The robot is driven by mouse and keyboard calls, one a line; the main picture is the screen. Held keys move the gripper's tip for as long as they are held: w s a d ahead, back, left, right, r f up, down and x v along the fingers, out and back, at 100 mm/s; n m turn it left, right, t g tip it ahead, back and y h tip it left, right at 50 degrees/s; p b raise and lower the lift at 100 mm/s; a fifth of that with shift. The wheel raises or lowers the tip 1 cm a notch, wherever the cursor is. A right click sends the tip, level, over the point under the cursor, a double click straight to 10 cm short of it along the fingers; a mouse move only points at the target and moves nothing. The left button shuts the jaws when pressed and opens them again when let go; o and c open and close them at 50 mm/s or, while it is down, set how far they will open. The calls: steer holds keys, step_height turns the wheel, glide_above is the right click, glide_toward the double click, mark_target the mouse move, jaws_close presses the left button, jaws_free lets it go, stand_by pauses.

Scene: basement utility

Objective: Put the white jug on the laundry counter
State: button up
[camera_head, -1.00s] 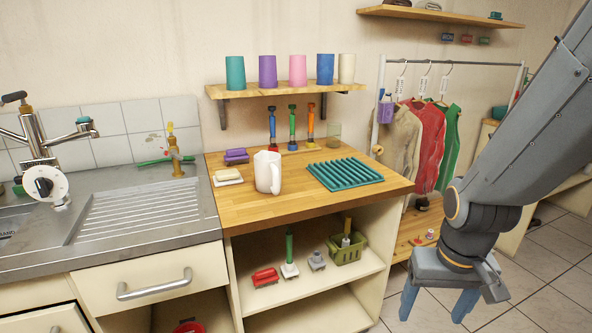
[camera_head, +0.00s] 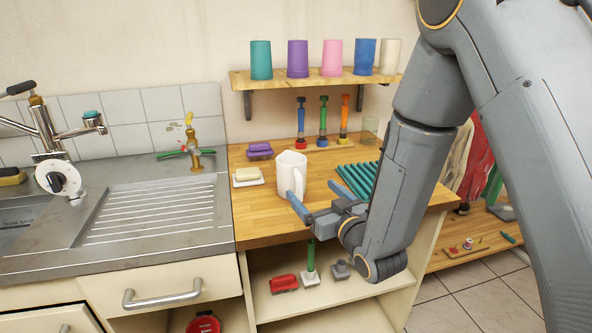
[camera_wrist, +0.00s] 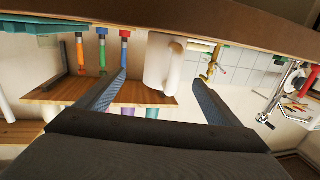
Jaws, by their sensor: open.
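The white jug (camera_head: 289,170) stands upright on the wooden counter (camera_head: 262,222), near its left front part, with its handle on the right. My gripper (camera_head: 316,190) is open and empty at the counter's front edge, just right of and in front of the jug. One finger overlaps the jug's lower right side in the head view; I cannot tell if they touch. In the wrist view the picture is upside down, and the jug (camera_wrist: 158,62) shows between the two open fingers (camera_wrist: 160,78). Which surface is named the laundry counter is not marked.
A soap dish (camera_head: 248,183) and a purple brush (camera_head: 260,151) lie left of the jug. A teal rack (camera_head: 357,176) lies to its right, partly behind my arm. Bottle-like brushes stand behind. A shelf with cups (camera_head: 310,79) hangs above. The metal drainer (camera_head: 150,215) is clear.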

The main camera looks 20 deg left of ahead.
mark_target(298, 176)
steer(key=shift+w+a+r, duration=0.3)
steer(key=shift+w+a, duration=0.1)
steer(key=shift+a, duration=0.25)
steer(key=p+x, duration=0.2)
steer(key=x, duration=0.4)
steer(key=shift+s+a+r+p, duration=0.1)
steer(key=shift+a+r+p, duration=0.05)
steer(key=shift+p, duration=0.25)
steer(key=shift+w+a, duration=0.3)
steer(key=c, duration=1.5)
steer(key=shift+r, duration=0.1)
